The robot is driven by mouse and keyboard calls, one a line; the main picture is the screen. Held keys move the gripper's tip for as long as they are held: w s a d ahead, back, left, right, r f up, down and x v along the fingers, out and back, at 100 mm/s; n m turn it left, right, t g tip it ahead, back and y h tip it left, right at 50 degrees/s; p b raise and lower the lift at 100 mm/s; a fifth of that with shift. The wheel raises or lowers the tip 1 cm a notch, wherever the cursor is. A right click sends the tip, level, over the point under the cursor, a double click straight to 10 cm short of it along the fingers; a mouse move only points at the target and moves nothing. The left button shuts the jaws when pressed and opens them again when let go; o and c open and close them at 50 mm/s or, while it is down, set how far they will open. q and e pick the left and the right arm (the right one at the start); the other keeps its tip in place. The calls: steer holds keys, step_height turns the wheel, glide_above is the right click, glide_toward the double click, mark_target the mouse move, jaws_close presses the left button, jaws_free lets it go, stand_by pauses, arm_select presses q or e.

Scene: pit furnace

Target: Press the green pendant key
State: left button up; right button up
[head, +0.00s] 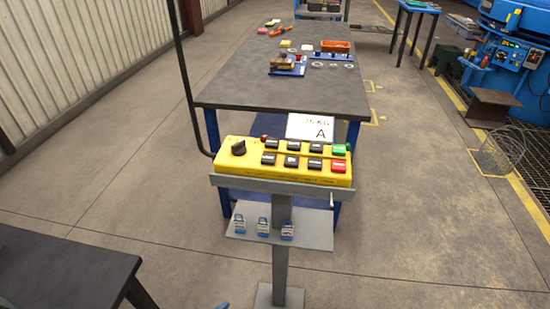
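The green key (339,149) is at the upper right corner of a yellow pendant box (220,165). A red key (338,167) sits just below it. Several black keys (292,145) lie in two rows to the left, with a black rotary knob (238,148) at the left end. The pendant rests on a grey stand (281,240) in the middle of the head view. Nothing touches or covers the green key.
A dark worktable (225,88) with small parts stands behind the pendant. A white card (310,127) is behind the keys. A black cable (185,75) rises on the left. A dark table (65,275) is at lower left.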

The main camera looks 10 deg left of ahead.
steer(key=shift+a, duration=0.1)
steer(key=shift+c, duration=1)
steer(key=shift+d, duration=0.2)
steer(key=c, duration=0.5)
steer(key=shift+w, duration=0.15)
jaws_close()
steer(key=shift+w+a+r, duration=0.1)
steer(key=shift+s, duration=0.3)
